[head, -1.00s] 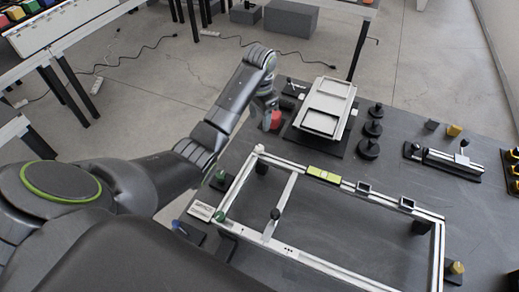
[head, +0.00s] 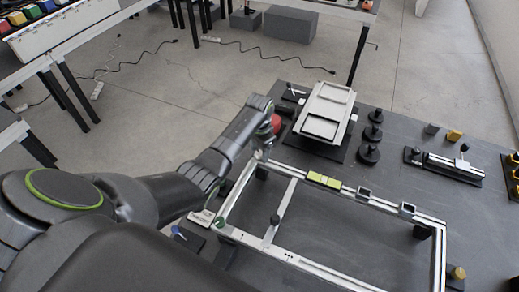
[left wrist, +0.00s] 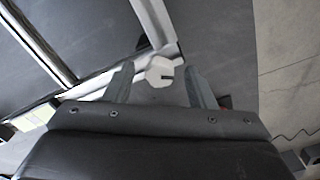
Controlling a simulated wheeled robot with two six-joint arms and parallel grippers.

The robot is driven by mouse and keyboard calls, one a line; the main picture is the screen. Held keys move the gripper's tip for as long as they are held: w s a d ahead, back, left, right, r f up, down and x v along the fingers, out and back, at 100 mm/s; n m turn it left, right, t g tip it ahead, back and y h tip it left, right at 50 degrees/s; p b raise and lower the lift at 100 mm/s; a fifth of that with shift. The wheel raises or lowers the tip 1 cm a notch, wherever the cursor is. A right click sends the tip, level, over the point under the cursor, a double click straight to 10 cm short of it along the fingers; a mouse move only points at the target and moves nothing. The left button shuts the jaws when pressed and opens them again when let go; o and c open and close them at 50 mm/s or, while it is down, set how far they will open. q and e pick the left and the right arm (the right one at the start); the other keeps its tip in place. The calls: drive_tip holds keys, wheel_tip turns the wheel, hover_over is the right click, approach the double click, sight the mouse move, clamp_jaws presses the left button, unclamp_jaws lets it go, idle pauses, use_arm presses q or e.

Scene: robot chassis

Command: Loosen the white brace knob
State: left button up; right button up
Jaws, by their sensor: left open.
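In the head view my left gripper (head: 262,151) is over the far left corner of the rectangular metal frame (head: 345,266), and the arm hides most of the knob there. My right gripper is not in view.
A red object (head: 276,123) sits just behind my left gripper. A light tray-like part (head: 321,128) stands at the back, with several black knobbed pieces (head: 368,153) to its right. A yellow-green level (head: 323,180) lies on the frame's far rail.

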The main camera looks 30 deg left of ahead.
use_arm(q)
drive_tip(key=c, duration=1)
drive_tip(key=shift+o, duration=0.2)
